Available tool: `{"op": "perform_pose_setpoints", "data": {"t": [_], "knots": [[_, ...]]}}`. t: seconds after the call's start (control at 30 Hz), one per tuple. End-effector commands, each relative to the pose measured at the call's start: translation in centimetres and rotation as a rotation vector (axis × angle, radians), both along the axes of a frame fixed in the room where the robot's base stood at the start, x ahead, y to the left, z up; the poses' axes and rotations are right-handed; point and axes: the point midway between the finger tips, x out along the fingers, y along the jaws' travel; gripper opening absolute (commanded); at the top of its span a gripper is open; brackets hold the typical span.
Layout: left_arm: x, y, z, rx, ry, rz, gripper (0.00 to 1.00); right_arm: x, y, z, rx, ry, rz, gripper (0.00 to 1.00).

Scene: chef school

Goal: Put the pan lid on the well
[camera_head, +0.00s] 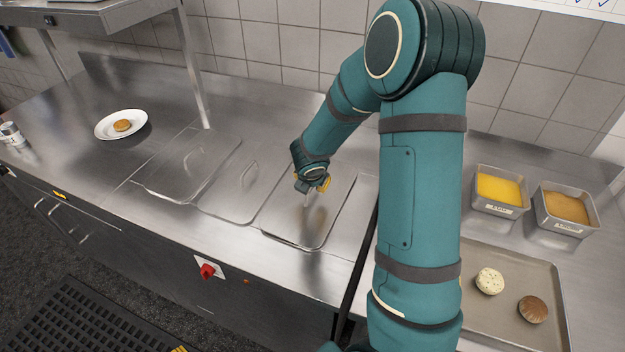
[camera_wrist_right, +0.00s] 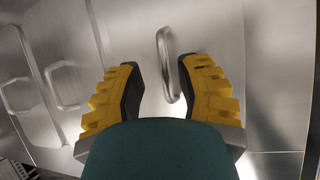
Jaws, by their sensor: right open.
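Three shiny metal lids lie in a row on the steel counter: a left lid (camera_head: 165,175), a middle lid (camera_head: 230,205) and a right lid (camera_head: 285,232). Each has a loop handle, and all look flat, covering whatever is below. My right gripper (camera_head: 313,187) is over the right lid, pointing down. In the right wrist view, the right gripper (camera_wrist_right: 160,75) is open and the right lid's handle (camera_wrist_right: 168,65) stands between its yellow-and-black fingers, closer to the right one. I cannot see clear contact. No uncovered well shows. My left gripper is not in view.
A white plate (camera_head: 103,128) with a brown patty is at the left. Two metal containers with yellow (camera_head: 500,208) and orange-brown (camera_head: 568,223) food stand at the right, behind a baking tray (camera_head: 500,325) with bun halves. A shelf post (camera_head: 192,75) rises behind the lids.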

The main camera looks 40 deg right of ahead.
Motion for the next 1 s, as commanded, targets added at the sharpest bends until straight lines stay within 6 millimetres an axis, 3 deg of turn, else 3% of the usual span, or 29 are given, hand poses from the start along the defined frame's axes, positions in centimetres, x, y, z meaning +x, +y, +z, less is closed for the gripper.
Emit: {"op": "perform_pose_setpoints", "data": {"t": [0.1, 0.4, 0.6, 1.0], "knots": [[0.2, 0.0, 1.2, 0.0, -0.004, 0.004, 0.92, -1.0, 1.0, 2.9, 0.0, -0.004, 0.002, 0.34], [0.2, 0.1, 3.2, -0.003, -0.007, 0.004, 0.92, -3.1, 2.9, 7.6, -0.001, -0.001, 0.0, 0.34], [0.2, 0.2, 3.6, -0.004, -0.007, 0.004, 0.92, -3.7, 3.5, 8.8, 0.0, -0.001, 0.001, 0.34], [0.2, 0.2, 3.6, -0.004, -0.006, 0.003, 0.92, -3.8, 3.6, 8.9, 0.0, 0.001, 0.0, 0.34]]}}
